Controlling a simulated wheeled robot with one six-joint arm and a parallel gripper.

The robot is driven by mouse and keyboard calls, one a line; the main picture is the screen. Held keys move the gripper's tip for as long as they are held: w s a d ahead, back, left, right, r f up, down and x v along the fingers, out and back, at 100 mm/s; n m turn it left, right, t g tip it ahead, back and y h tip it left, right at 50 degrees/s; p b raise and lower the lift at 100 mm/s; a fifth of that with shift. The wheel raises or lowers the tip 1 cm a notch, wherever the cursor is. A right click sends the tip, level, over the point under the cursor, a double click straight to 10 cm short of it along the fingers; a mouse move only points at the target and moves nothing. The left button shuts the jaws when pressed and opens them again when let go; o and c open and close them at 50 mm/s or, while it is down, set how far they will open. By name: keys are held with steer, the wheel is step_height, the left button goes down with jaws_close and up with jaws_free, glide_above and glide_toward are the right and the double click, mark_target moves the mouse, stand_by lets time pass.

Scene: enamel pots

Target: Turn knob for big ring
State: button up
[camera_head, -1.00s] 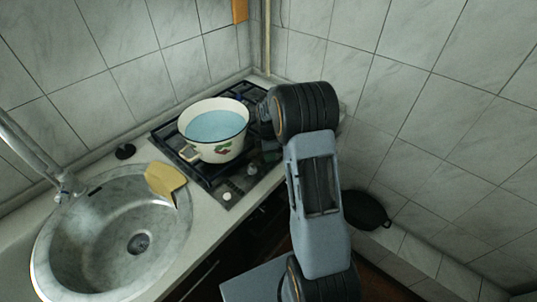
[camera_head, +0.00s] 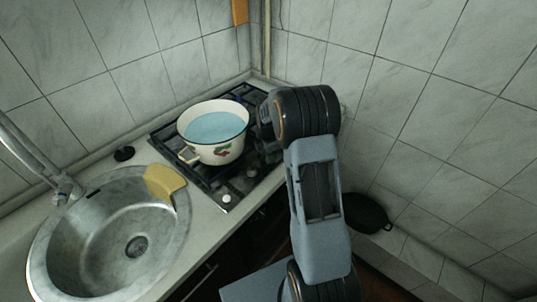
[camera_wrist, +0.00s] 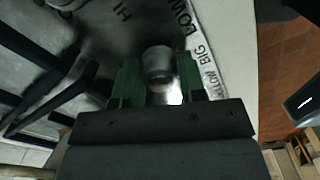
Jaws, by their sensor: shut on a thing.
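In the wrist view, a silvery round knob (camera_wrist: 158,68) stands between the two green fingers of my gripper (camera_wrist: 158,85), which is shut on it. The panel beside it carries the printed words "LOW" and "BIG". In the head view, my arm comes down at the right end of the stove (camera_head: 205,178); the fingers and the held knob are hidden or too dark to make out there.
A cream enamel pot (camera_head: 232,150) with bluish liquid stands on the burner grate. A yellow cloth-like piece (camera_head: 162,182) lies at the rim of the round metal sink (camera_head: 95,250). A dark pan (camera_head: 368,212) is at right, below the counter. Tiled walls close off the back.

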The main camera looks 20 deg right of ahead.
steer(key=o, duration=0.9)
steer(key=shift+o, duration=0.2)
steer(key=shift+r, duration=0.1)
step_height(320, 180, up, 14)
steer(key=shift+b, duration=0.4)
steer(key=s+a+r+m+t, duration=0.1)
steer(key=s+a+m+t, duration=0.1)
steer(key=s+a+m, duration=0.3)
steer(key=s+a+r+m+t, duration=0.1)
steer(key=s+a+m, duration=0.4)
steer(key=s+m, duration=0.8)
steer(key=s+t, duration=0.1)
steer(key=s, duration=0.3)
steer(key=shift+a, duration=0.2)
